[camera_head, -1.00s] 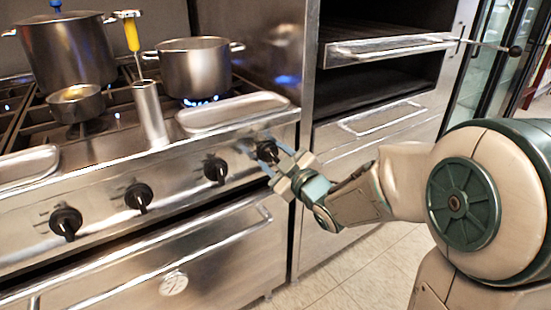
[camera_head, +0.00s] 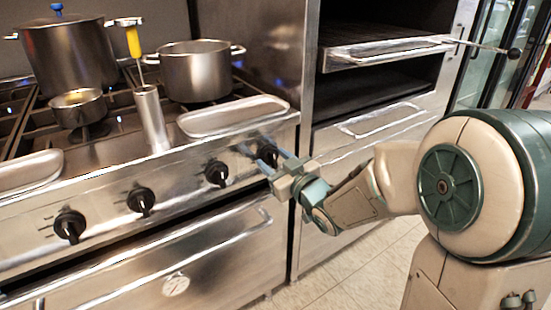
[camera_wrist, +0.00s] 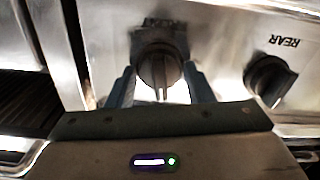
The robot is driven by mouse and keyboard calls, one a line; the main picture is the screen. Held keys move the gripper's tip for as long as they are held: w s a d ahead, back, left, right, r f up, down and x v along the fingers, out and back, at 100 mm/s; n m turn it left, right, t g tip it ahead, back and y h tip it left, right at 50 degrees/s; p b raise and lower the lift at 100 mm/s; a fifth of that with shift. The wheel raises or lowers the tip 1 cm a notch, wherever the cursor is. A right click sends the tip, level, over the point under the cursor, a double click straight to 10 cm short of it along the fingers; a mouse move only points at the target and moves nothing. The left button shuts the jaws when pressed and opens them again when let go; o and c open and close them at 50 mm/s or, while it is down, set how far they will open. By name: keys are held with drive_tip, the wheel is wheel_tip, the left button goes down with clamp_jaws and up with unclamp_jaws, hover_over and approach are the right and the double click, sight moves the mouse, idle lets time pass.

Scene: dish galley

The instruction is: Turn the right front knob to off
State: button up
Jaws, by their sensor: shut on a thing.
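The right front knob (camera_head: 268,154) is black and round, the rightmost on the stove's front panel. In the wrist view, the knob (camera_wrist: 158,66) sits between the two blue fingers of my gripper (camera_wrist: 160,74). Its ridge points toward my gripper's palm, and a partly hidden upside-down label is behind it. In the head view, my gripper (camera_head: 256,147) reaches the panel from the right and is shut on this knob. The fingers partly cover the knob. No flame shows under the right pot (camera_head: 196,70).
Another knob (camera_wrist: 270,78) marked REAR is close beside the right finger in the wrist view. Other knobs (camera_head: 141,200) line the panel. A long tray (camera_head: 232,116) lies above the panel. An oven rack (camera_head: 385,52) juts out at right.

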drive_tip(key=shift+m+p, duration=0.35)
drive_tip(key=shift+m, duration=0.75)
drive_tip(key=o, duration=1)
drive_tip(key=shift+s, duration=0.1)
drive_tip(key=b+v, duration=0.9)
drive_tip(key=v, duration=0.4)
drive_tip(key=shift+s+d, duration=0.25)
